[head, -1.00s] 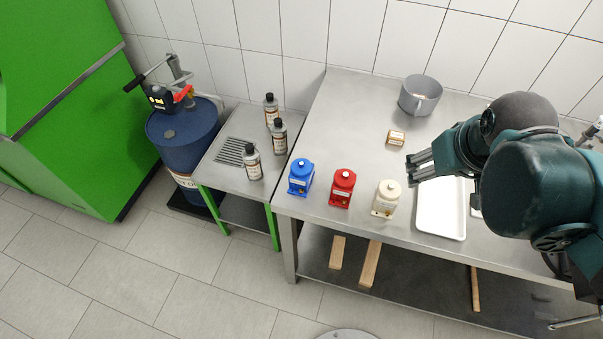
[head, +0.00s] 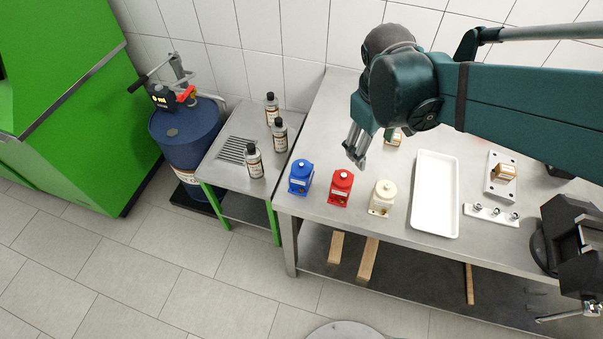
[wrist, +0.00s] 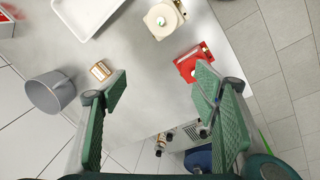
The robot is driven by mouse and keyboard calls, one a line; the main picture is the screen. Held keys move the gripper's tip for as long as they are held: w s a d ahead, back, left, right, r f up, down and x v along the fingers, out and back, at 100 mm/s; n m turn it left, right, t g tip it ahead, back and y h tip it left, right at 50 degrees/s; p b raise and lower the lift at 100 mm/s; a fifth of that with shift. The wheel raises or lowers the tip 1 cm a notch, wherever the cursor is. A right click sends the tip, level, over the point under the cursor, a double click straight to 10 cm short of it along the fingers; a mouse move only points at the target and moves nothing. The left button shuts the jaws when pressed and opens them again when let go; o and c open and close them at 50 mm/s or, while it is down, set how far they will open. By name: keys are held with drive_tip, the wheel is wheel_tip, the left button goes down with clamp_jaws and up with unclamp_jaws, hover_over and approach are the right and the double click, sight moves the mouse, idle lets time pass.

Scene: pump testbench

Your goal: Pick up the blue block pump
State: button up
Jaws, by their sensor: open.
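The blue block pump (head: 301,178) stands upright near the front left corner of the steel table, left of the red pump (head: 340,188) and the cream pump (head: 381,198). My gripper (head: 355,154) is open and empty above the table, up and to the right of the blue pump and apart from it. In the wrist view the two green-padded fingers of my gripper (wrist: 165,92) are spread wide. The red pump (wrist: 192,66) shows beside the right finger there, and the cream pump (wrist: 162,20) at the top. I cannot make out the blue pump in the wrist view; the right finger may hide it.
A white tray (head: 455,199) lies right of the cream pump. A small labelled box (head: 393,140) is partly behind my gripper. Several bottles (head: 254,161) stand on the lower side table, beside a blue drum (head: 187,143).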

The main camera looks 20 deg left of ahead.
drive_tip(key=a+f+n+g+h+p, duration=0.1)
drive_tip(key=a+f+n+h+p, duration=0.2)
drive_tip(key=a, duration=0.7)
drive_tip(key=n+g+p, duration=0.1)
drive_tip(key=n+p, duration=0.1)
drive_tip(key=n, duration=0.3)
approach(299, 165)
drive_tip(key=x, duration=0.5)
drive_tip(key=shift+w+a+f, duration=0.1)
drive_tip(key=shift+a, duration=0.25)
drive_tip(key=shift+h, duration=0.3)
drive_tip(key=shift+x, duration=1.35)
drive_tip(key=shift+x, duration=2.55)
drive_tip(key=shift+w, duration=0.15)
drive_tip(key=shift+c, duration=0.3)
